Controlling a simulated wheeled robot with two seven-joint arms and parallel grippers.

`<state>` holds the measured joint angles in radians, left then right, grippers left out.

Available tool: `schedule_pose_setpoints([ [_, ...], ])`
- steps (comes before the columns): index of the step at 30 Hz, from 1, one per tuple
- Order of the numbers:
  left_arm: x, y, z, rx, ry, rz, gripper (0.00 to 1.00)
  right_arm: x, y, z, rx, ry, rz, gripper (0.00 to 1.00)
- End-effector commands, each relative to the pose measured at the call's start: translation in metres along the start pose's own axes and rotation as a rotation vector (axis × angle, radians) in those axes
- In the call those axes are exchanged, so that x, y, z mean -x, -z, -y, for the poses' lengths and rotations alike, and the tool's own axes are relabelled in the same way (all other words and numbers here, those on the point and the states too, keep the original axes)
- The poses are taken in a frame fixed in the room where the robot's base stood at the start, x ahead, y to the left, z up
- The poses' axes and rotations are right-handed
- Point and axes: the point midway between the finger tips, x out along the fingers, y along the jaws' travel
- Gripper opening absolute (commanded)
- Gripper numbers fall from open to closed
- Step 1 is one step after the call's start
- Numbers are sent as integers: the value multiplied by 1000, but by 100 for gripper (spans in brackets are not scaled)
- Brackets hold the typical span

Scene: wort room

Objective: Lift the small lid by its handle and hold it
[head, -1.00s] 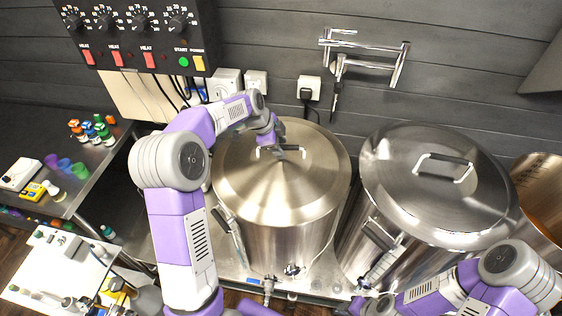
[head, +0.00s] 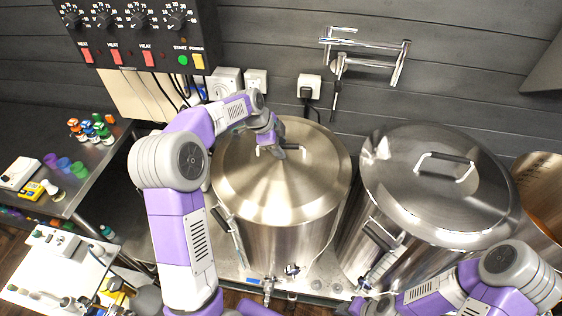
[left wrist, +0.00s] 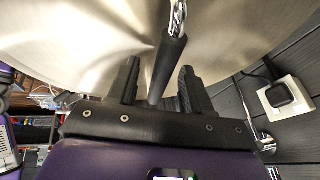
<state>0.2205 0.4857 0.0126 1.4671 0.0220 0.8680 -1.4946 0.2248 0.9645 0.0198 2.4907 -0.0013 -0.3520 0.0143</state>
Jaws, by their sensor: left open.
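The small lid (head: 240,172) is a round, shiny steel cover on the left pot, with an arched handle (head: 299,148) on top. My left gripper (head: 279,150) is at this handle and hides its middle in the head view. In the left wrist view the handle's black grip (left wrist: 168,62) runs between the two open fingers of my left gripper (left wrist: 159,72), with a gap showing beside it. The lid (left wrist: 75,35) fills the background there and sits on the pot. My right gripper is mostly cut off at the bottom edge of the head view, so its jaws cannot be made out.
A second pot with a larger lid (head: 400,175) stands close on the right, and a copper-coloured open vessel (head: 540,200) beyond it. A wall-mounted folding tap (head: 370,62), a socket (head: 310,88) and a control panel (head: 135,35) are behind. A bench (head: 95,165) with small bottles is left.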

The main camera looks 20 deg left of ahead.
Motion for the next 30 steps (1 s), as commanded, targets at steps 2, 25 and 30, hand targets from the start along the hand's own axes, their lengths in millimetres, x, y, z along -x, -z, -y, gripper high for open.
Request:
schedule_pose_setpoints([
  [2, 0, 0, 0, 0, 0, 0, 46, 0, 0, 0, 0, 0, 0, 43],
  [25, 4, 3, 1, -2, 4, -2, 0, 3, 0, 1, 0, 0, 0, 43],
  [30, 12, 6, 4, -3, 8, -4, 0, 7, 0, 2, 0, 0, 0, 43],
])
